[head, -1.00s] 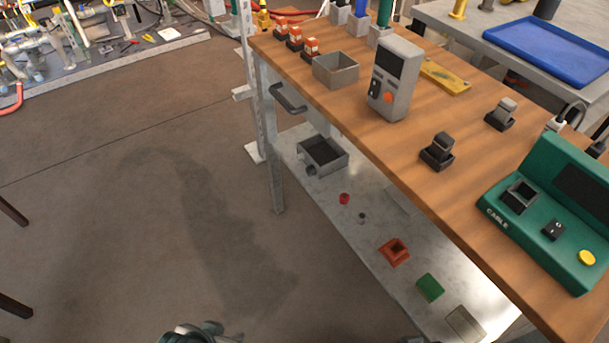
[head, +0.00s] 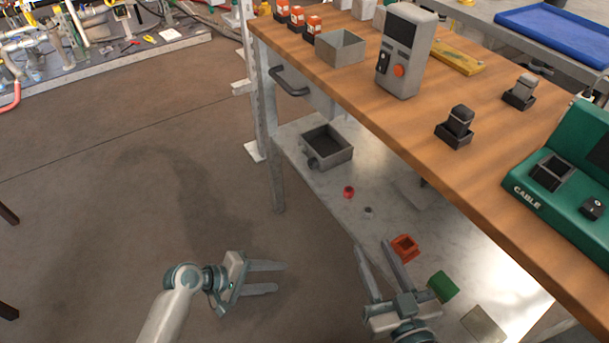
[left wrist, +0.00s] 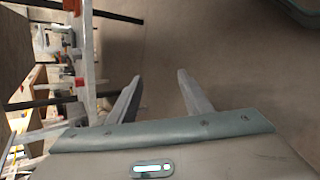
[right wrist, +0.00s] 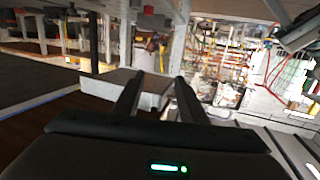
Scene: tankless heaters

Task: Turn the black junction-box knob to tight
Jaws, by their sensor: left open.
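A grey open-topped box (head: 338,146) with a dark inside stands on the lower shelf. A small dark round knob (head: 312,163) sits at its front left; it looks like the junction-box knob, but its setting is too small to read. My left gripper (head: 281,278) is open and empty over the floor, left of the shelf and nearer than the box. My right gripper (head: 373,245) has its fingers apart, with nothing between them, in front of the lower shelf near the orange part. Neither gripper touches the box. I cannot make out the knob in the wrist views.
The wooden bench top (head: 400,130) overhangs the lower shelf (head: 385,190). A bench leg (head: 276,170) and drawer handle (head: 288,82) are near the box. An orange part (head: 405,247) and green block (head: 442,287) lie on the shelf. The floor at left is open.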

